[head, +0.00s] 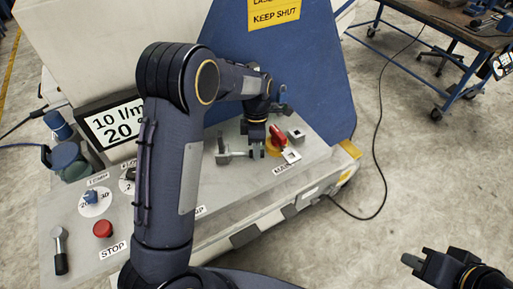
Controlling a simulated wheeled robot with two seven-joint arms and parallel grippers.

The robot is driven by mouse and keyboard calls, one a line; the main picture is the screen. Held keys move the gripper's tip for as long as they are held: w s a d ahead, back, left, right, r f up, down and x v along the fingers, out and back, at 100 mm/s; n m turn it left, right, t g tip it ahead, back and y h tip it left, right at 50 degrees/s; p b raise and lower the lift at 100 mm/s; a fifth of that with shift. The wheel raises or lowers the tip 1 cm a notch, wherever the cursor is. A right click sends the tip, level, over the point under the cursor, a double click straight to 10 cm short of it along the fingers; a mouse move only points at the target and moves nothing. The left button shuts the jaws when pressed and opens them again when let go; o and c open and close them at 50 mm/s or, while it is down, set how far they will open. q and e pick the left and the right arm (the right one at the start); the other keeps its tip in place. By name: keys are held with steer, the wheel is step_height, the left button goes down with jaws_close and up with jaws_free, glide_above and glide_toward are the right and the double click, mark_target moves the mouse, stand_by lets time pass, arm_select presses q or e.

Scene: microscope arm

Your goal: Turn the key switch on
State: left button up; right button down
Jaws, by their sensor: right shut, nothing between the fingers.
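I cannot clearly make out a key switch; part of the panel is hidden behind my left arm. A red rotary knob on a yellow disc (278,136) sits at the right end of the grey control panel (222,228), above a label starting "MA". My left gripper (257,150) is low over the panel, just left of this knob. Small grey and dark parts crowd together there, so its finger opening and any contact are unclear. My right gripper (414,261) is shut and empty at lower right, away from the panel over the floor.
The panel also carries a red stop button (103,229), a blue dial knob (91,197) and a black-handled lever (60,262). A blue guard (290,65) rises behind. A wheeled bench (445,25) stands at upper right; a cable (381,150) crosses open floor.

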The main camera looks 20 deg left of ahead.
arm_select(q)
steer(key=o, duration=0.4)
steer(key=r, duration=0.2)
steer(key=w+r, duration=0.1)
steer(key=r, duration=0.4)
steer(key=shift+w+a+r+b, duration=0.2)
steer(key=shift+a+r+b, duration=0.1)
steer(key=shift+r+b, duration=0.1)
